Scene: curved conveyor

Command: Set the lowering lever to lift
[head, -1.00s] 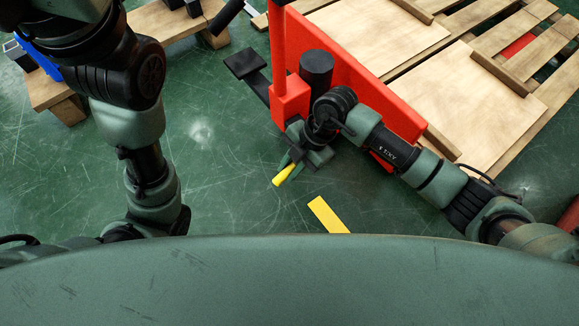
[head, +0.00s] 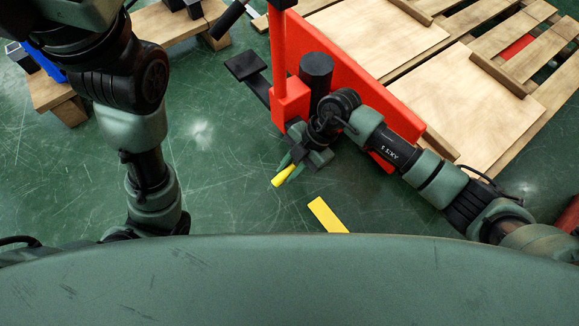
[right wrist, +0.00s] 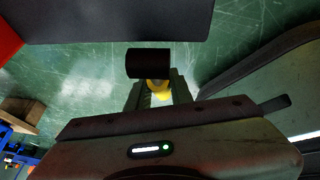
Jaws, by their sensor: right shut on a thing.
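The red pallet truck (head: 292,101) stands at the centre of the head view with its upright red post and a black cylinder (head: 316,70) beside it. The lowering lever, with a yellow grip (head: 284,176), sticks out low at its near side. My right gripper (head: 293,163) is at the lever, its fingers shut on it. In the right wrist view the yellow of the lever (right wrist: 158,87) shows between the fingers, partly hidden behind a black cylindrical piece (right wrist: 147,63). My left arm is in the head view, but its gripper is out of sight.
Wooden pallets with light boards (head: 490,105) lie at the right, beyond the truck. A wooden stand (head: 165,24) with dark and blue items is at the upper left. A yellow floor strip (head: 326,214) lies nearer me. The green floor between is clear.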

